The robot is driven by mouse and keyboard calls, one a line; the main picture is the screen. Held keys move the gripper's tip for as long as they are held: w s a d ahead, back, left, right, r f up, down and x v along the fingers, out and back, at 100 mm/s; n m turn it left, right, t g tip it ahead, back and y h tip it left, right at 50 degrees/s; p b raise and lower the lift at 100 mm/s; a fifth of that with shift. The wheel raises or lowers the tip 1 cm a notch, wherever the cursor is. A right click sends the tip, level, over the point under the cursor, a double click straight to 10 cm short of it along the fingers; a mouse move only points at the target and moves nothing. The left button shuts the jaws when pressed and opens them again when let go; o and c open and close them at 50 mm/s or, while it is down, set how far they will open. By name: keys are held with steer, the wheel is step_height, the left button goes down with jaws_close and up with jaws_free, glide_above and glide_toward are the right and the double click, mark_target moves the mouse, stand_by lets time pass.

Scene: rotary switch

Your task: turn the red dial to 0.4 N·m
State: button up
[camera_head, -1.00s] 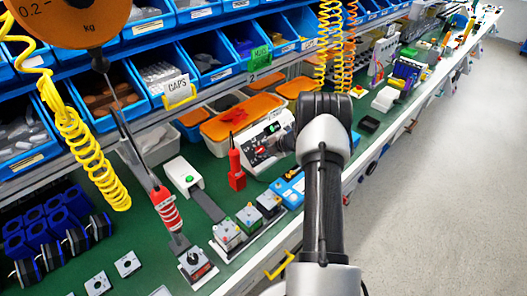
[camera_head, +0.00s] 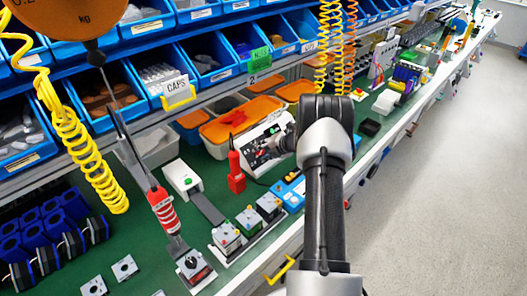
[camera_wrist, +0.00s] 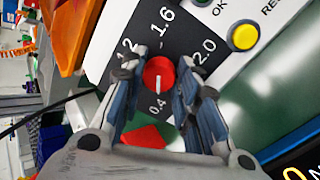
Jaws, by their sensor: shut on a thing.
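The red dial (camera_wrist: 158,75) sits on the dark scale of a white panel in the wrist view. My gripper (camera_wrist: 162,60) is shut on it, one finger on each side. Its white pointer line points down the picture, towards the 0.4 mark (camera_wrist: 157,103). The 1.2, 1.6 and 2.0 marks lie around the upper side; fingers cover other parts of the scale. In the head view my gripper (camera_head: 280,148) reaches the sloped face of the white control box (camera_head: 262,130), and the dial is mostly hidden.
A yellow button (camera_wrist: 243,37) is on the panel, and a dark display (camera_wrist: 298,165) shows at the lower right. A red tool (camera_head: 236,172) stands left of the box. A blue device (camera_head: 290,190) lies in front of it. Blue bins line the shelf behind.

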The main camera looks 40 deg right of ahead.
steer(key=o, duration=1.1)
steer(key=shift+c, duration=0.2)
steer(key=shift+s, duration=0.1)
steer(key=v, duration=1.2)
